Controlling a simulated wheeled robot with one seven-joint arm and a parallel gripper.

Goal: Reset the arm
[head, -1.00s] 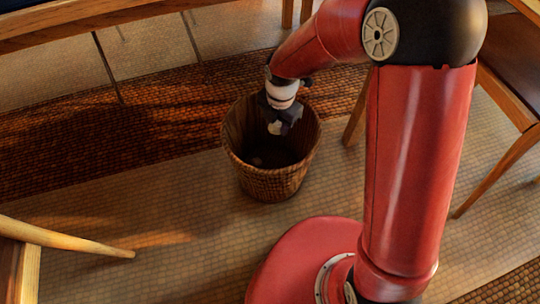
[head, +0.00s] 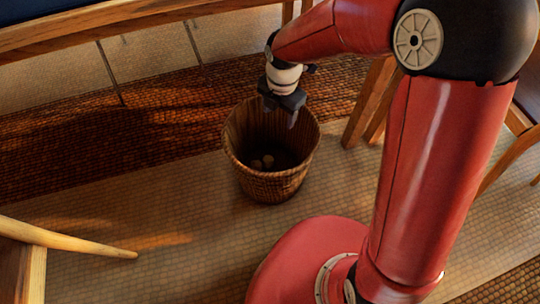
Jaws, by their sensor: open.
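My gripper (head: 280,114) hangs at the end of my red arm, over the back part of a woven basket's mouth. It is dark, open, and nothing shows between its fingers. The basket (head: 273,186) stands upright on the floor.
A wooden-edged table or bench (head: 130,18) runs across the top left. A pale wooden leg (head: 70,241) juts in at lower left. Wooden legs (head: 366,104) stand right of the basket, partly behind my arm. The tiled floor (head: 160,200) left of the basket is clear.

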